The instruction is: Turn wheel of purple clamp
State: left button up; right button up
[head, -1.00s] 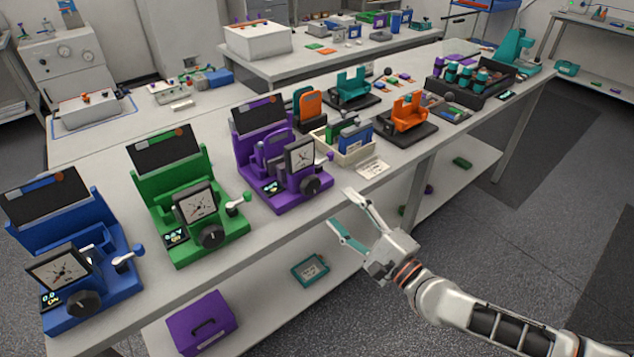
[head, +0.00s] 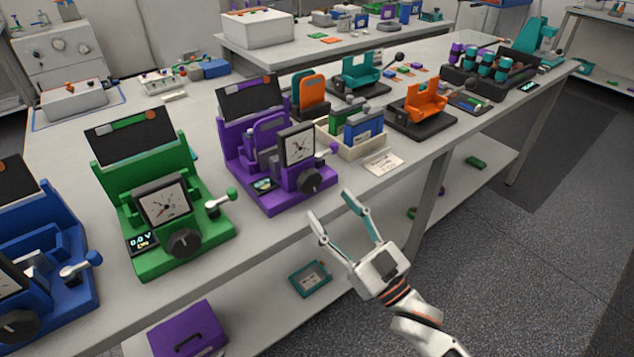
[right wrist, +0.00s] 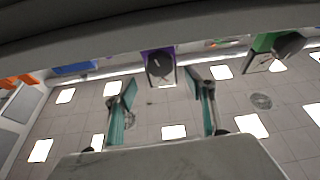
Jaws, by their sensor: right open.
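The purple clamp station (head: 262,165) stands near the front edge of the bench in the head view, with a dial gauge and a small display on its front. Its round black wheel (head: 311,181) is at the front right, below the gauge. The wheel also shows in the right wrist view (right wrist: 160,67), above and between my fingers. A small lever with a purple knob (head: 333,148) is beside the gauge. My right gripper (head: 330,207) is open and empty in front of the bench edge, just below and to the right of the wheel, not touching it. My left gripper is out of view.
The green station (head: 165,205) and blue station (head: 45,255) stand left of the purple one. A bin with upright blue and green cases (head: 368,150) and a paper card (head: 383,164) are to its right. The bench edge lies between my gripper and the wheel.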

aim_at(313, 184)
jog(key=x, duration=0.7)
jog(key=shift+w+a+r, duration=0.2)
jog(key=shift+w+a, duration=0.05)
jog(key=c, duration=1.1)
